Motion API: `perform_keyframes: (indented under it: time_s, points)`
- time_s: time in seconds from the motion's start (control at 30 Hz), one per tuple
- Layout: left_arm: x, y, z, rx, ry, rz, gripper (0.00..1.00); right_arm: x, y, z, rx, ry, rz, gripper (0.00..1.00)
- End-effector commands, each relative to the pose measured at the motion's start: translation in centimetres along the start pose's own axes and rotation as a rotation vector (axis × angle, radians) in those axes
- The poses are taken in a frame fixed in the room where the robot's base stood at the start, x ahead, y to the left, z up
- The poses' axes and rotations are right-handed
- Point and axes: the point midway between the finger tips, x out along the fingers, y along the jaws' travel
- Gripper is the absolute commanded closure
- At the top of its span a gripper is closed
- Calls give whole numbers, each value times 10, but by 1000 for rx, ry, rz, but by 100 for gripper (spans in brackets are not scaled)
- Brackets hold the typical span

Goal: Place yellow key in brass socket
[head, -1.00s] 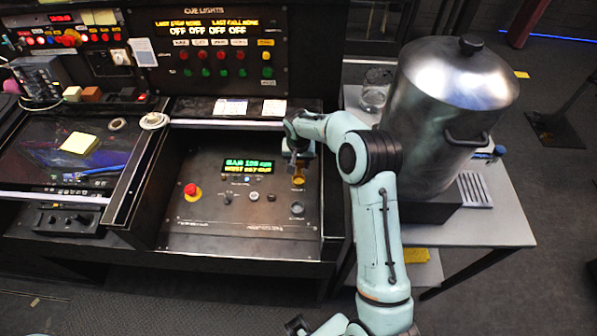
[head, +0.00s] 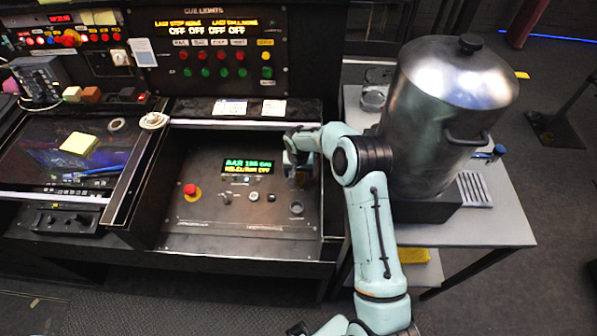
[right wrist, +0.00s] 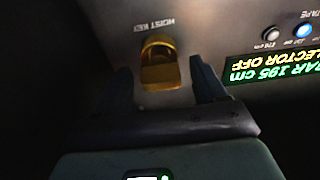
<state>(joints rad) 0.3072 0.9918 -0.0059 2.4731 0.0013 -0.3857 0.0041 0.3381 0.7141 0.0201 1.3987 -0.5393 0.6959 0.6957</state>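The yellow key (right wrist: 161,76) shows in the right wrist view as a blocky gold piece. Its far end meets the rounded brass socket (right wrist: 158,44) under the "HOIST KEY" label, and it appears to be seated there. My right gripper (right wrist: 160,68) is open, with one dark finger on each side of the key and a gap on both sides. In the head view my right gripper (head: 298,180) is low over the right part of the console panel and hides the key and socket. My left gripper is not in view.
The panel's green display (head: 247,167) reads "SELECTOR OFF" on its lower line. A red button (head: 190,190), a small selector (head: 227,197) and a round fitting (head: 296,207) are on the panel. A large metal urn (head: 440,120) stands close right of my arm.

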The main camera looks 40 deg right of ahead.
Motion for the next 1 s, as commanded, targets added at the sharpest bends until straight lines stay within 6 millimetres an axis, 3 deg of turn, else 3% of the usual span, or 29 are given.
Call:
perform_keyframes:
  time_s: [0.37,0.8,1.0]
  points:
    - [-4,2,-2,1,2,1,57,-9,0,-2,1,3,-2,30]
    - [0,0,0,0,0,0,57,-95,0,-2,0,4,-2,30]
    - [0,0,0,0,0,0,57,-119,0,-1,0,1,-1,30]
